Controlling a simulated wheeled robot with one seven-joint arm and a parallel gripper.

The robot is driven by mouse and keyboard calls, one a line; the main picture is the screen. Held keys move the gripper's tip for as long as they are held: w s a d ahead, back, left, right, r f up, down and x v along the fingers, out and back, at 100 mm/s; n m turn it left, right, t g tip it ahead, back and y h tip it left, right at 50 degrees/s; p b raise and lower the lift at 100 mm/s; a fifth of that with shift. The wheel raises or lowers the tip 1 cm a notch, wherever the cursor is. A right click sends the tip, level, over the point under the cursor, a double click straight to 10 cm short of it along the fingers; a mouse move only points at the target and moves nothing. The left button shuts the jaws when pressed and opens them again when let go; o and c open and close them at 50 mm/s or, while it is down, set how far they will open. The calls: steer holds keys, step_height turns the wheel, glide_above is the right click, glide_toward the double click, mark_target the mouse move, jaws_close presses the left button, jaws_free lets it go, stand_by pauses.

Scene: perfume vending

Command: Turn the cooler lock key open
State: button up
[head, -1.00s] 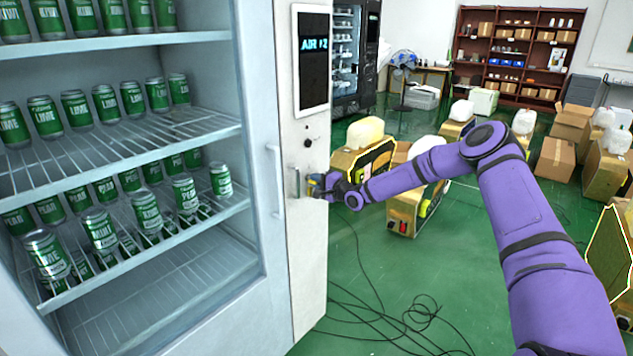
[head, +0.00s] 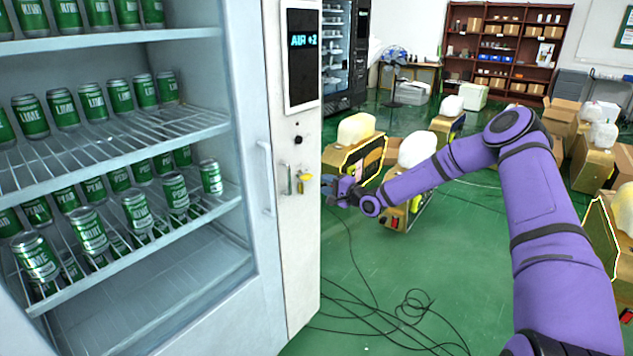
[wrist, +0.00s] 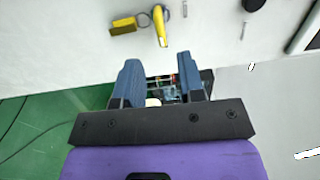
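The yellow lock key (head: 304,182) sits on the white front panel (head: 295,235) of the cooler, below a round black knob. In the wrist view the key (wrist: 160,25) shows near the top, pointing down the picture, with a small yellow-brown tag (wrist: 123,26) to its left. I cannot tell whether the lock is open. My gripper (head: 330,188) is just right of the key in the head view, apart from it. In the wrist view my gripper (wrist: 158,62) is open, with nothing between its two dark blue fingers.
The cooler's glass door (head: 150,250) fills the left, with green cans on shelves and a vertical handle (head: 266,178). A dark screen (head: 303,58) is above the lock. Black cables (head: 410,315) lie on the green floor. Boxed machines stand at the right.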

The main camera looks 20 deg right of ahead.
steer(key=shift+v, duration=1.15)
